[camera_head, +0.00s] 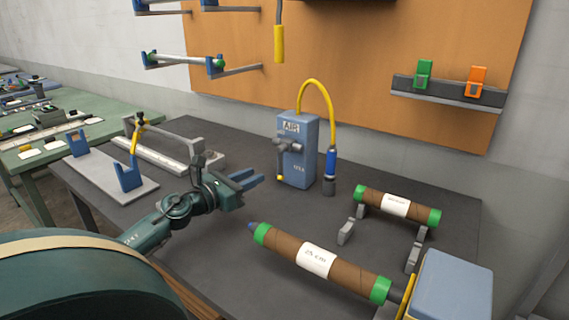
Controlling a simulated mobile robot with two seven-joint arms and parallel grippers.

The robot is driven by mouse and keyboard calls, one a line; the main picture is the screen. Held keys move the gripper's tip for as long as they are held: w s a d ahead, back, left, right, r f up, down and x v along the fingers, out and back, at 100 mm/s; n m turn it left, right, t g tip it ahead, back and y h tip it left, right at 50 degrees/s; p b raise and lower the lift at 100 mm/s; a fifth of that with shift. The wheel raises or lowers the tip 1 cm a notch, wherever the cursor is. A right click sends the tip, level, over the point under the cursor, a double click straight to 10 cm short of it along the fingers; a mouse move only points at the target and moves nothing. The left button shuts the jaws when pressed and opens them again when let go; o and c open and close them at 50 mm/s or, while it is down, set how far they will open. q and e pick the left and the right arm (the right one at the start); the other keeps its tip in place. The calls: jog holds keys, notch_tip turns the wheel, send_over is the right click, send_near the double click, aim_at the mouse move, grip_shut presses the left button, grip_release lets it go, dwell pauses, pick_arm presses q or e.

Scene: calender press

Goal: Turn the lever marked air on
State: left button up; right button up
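The blue-grey box marked AIR (308,152) stands upright on the dark table near the orange back panel. A grey valve with a lever (281,160) is on its front face. The lever hangs down and has a small yellow tip. My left gripper (260,182) is left of the box and nearer to me, apart from the lever. Its two blue-grey fingers point right and look spread, with nothing seen between them. My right gripper is not in view.
A yellow hose (318,84) loops from the box to a blue nozzle (331,165). Two brown rolls with green ends (318,260) (396,205) lie at the right. A blue box (450,287) is at the lower right. A grey fixture (110,175) stands at the left.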

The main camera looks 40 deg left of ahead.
aim_at(281, 174)
pick_arm(q)
jog(key=w, duration=0.7)
jog(key=w+d+p, duration=0.1)
jog(key=w, duration=0.2)
jog(key=shift+w, duration=0.3)
jog(key=shift+c, duration=0.2)
grip_shut()
jog(key=shift+a, duration=0.1)
